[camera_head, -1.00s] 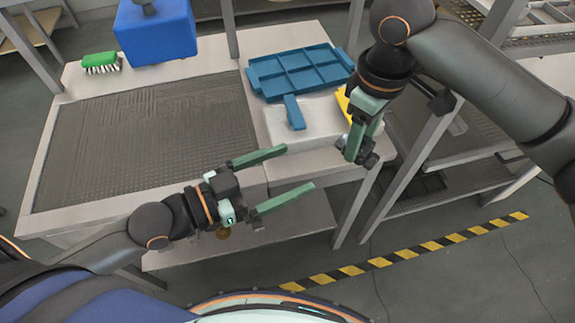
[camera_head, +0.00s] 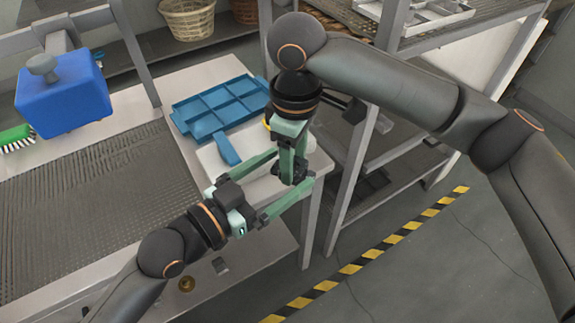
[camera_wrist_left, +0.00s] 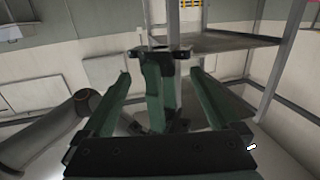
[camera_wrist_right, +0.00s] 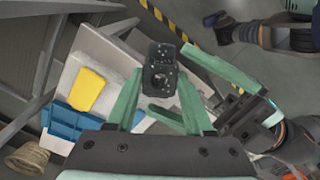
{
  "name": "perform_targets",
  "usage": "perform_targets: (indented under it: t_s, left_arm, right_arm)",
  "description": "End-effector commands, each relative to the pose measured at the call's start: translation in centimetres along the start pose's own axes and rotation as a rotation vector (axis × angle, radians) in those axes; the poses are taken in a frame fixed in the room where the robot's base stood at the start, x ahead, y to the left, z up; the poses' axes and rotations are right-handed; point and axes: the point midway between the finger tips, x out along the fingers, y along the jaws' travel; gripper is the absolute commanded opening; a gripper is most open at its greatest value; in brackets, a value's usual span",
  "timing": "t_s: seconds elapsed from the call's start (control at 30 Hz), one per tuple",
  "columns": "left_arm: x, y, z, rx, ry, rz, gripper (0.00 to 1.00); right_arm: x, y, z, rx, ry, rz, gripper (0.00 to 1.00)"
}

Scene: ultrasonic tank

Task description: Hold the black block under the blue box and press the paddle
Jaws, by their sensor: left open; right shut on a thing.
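My right gripper (camera_head: 292,168) is shut on a black block (camera_wrist_right: 160,68) that shows between its green fingers in the right wrist view. In the head view the block is mostly hidden among the fingers. My left gripper (camera_head: 294,166) is open, its two fingers on either side of the right gripper's tips. The left wrist view shows the right gripper's fingers (camera_wrist_left: 155,95) between them; whether they touch I cannot tell. The blue box (camera_head: 62,95), with a grey knob on top, is far left, well away from both grippers. A blue paddle-like piece (camera_head: 225,149) lies on a white block.
A blue compartment tray (camera_head: 205,120) lies behind the white block (camera_head: 210,165). A yellow piece (camera_wrist_right: 87,90) shows in the right wrist view. A green brush (camera_head: 15,138) is at far left. The ribbed mat (camera_head: 80,205) is clear. A metal rack (camera_head: 355,180) stands right.

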Motion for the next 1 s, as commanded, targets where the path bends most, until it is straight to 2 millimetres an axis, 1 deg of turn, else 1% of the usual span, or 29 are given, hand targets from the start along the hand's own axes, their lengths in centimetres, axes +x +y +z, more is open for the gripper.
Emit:
perform_targets:
  t_s: [0.03,0.1,0.2,0.5,1.0]
  left_arm:
    - [0.6,0.0,0.0,-0.001,0.001,0.000,0.96]
    - [1.1,0.0,0.0,-0.002,0.001,0.000,0.96]
    - [1.5,0.0,0.0,0.000,0.000,0.000,0.96]
    - [1.7,0.0,0.0,0.000,-0.001,0.000,0.96]
    - [1.6,0.1,0.0,-0.001,0.000,0.002,0.39]
  right_arm:
    - [-0.1,0.0,0.0,0.000,0.002,0.001,0.00]
    - [-0.1,0.0,0.0,0.000,0.002,0.001,0.00]
    - [-0.1,0.0,0.0,0.000,0.002,0.001,0.00]
    - [-0.1,0.0,0.0,0.000,0.002,0.001,0.00]
    - [-0.1,0.0,-0.1,0.001,0.004,0.002,0.00]
